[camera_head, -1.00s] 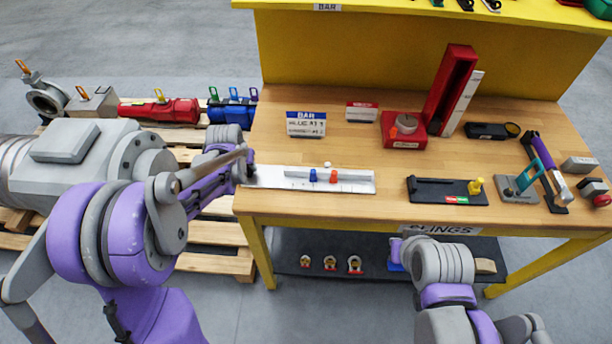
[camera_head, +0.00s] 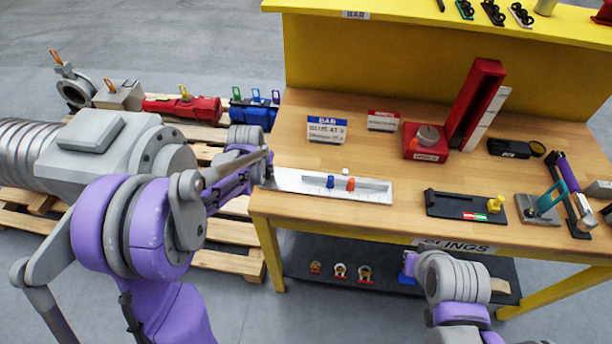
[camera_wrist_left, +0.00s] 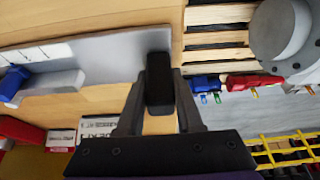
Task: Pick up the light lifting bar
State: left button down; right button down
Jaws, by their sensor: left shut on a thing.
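A flat silver-white bar (camera_head: 300,181) lies along the table's front left edge. A narrow grey rail (camera_head: 370,184) on it carries a blue piece (camera_head: 330,181) and a red piece (camera_head: 351,184). I take this as the light lifting bar. My left gripper (camera_head: 266,172) is at its left end and shut on it. In the left wrist view the dark fingers (camera_wrist_left: 160,82) meet at the end of the bar (camera_wrist_left: 110,52), which runs off to the left. The grip itself is partly hidden by the fingers.
A BAR sign (camera_head: 326,130), a red block (camera_head: 425,142), a tall red holder (camera_head: 474,103) and a black tray (camera_head: 460,205) stand on the wooden table (camera_head: 380,235). Pallets (camera_head: 230,233) with valves lie to the left. A yellow panel (camera_head: 430,68) rises behind.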

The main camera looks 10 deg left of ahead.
pick_arm(q)
notch_tip(320, 180, up, 9)
jog(key=shift+f, duration=0.1)
notch_tip(320, 180, down, 5)
jog(key=shift+f, duration=1.95)
dwell(0.5)
pick_arm(e)
jog(key=c, duration=1.5)
grip_release()
jog(key=shift+c, duration=0.2)
